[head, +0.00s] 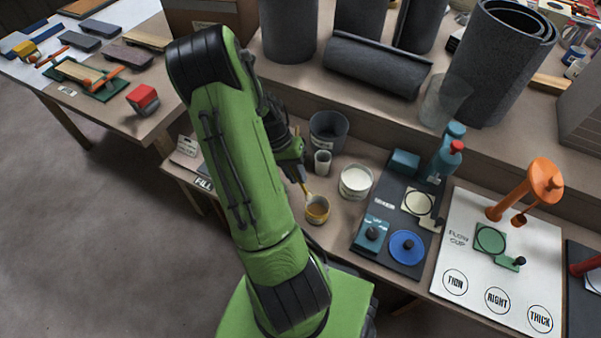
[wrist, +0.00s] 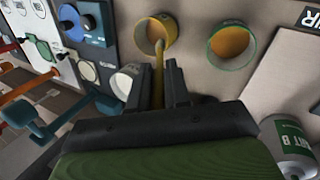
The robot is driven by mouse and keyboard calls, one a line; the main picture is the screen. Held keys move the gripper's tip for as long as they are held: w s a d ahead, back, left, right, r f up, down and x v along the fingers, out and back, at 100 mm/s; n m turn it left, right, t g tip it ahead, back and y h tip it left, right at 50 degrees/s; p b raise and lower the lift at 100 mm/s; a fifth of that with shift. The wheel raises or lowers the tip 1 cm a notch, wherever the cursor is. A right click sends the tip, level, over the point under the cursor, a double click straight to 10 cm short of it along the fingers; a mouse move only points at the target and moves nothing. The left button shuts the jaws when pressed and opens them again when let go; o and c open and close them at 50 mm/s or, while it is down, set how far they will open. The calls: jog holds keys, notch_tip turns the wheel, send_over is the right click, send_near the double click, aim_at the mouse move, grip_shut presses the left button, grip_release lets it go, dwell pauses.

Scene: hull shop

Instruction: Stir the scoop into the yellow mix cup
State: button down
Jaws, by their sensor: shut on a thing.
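My gripper (wrist: 168,82) is shut on a yellowish stirring stick (wrist: 158,75), which points down toward a yellow cup (wrist: 153,35). The stick's far end is at or inside the cup's mouth; how deep it sits I cannot tell. In the head view, the yellow cup (head: 317,212) stands upright on the bench with ochre mix in it. My gripper (head: 298,172) is just above and to its left there, and the stick (head: 306,192) slants to its rim. I cannot make out a separate scoop of material.
A green-rimmed cup (wrist: 232,45) of ochre stuff stands beside the yellow cup in the wrist view. A white tub (head: 355,181), a small pale cup (head: 322,163) and a grey bucket (head: 328,131) stand close by. A dark tool board (head: 385,240) lies to the right.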

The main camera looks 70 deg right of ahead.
aim_at(308, 194)
jog(key=b+x, duration=0.5)
jog(key=x, duration=0.2)
jog(key=shift+f+b, duration=0.15)
jog(key=shift+b, duration=0.15)
jog(key=shift+s+f, duration=0.1)
jog(key=shift+s, duration=0.05)
jog(key=shift+s, duration=0.15)
